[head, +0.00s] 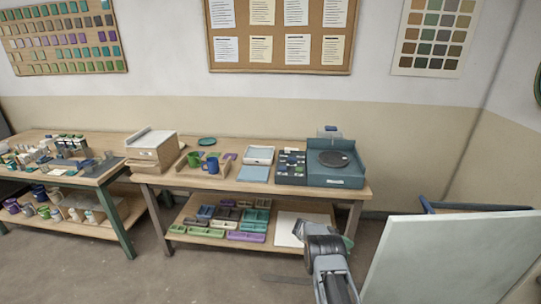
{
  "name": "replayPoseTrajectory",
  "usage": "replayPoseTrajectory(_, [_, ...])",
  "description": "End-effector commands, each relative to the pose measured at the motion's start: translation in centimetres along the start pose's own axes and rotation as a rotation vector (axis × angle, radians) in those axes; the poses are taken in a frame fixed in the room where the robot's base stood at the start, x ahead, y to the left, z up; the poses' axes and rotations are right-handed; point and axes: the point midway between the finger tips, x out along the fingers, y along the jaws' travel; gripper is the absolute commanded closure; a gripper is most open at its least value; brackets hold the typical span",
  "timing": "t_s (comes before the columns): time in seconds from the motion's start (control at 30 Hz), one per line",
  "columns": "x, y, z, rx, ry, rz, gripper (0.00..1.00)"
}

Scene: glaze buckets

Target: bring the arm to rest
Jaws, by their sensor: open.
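My arm reaches up from the bottom edge of the head view, right of the middle. My gripper (311,227) is at its far end, small and dark, in front of the right part of the middle table's lower shelf. It is open, and nothing shows held in it. The fingers are partly hidden by my own wrist and hard to make out.
The middle table (222,184) carries a blue wheel unit (336,180), a wooden box (151,153), mugs (212,165) and trays. Its lower shelf holds several coloured bins (247,237). A large pale panel (455,260) stands close on the right. Floor (200,275) is clear at front left.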

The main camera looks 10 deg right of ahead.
Motion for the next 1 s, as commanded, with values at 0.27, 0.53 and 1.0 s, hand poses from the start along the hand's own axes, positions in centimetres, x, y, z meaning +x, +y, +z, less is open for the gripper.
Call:
replayPoseTrajectory(0.27, [-0.8, -5.7, 5.3, 0.107, -0.206, -0.405, 0.59])
replayPoseTrajectory(0.53, [-10.4, -10.9, 4.7, 0.014, -0.613, -1.128, 0.59])
replayPoseTrajectory(1.0, [-17.6, 10.3, -9.8, -0.954, -1.098, -1.828, 0.59])
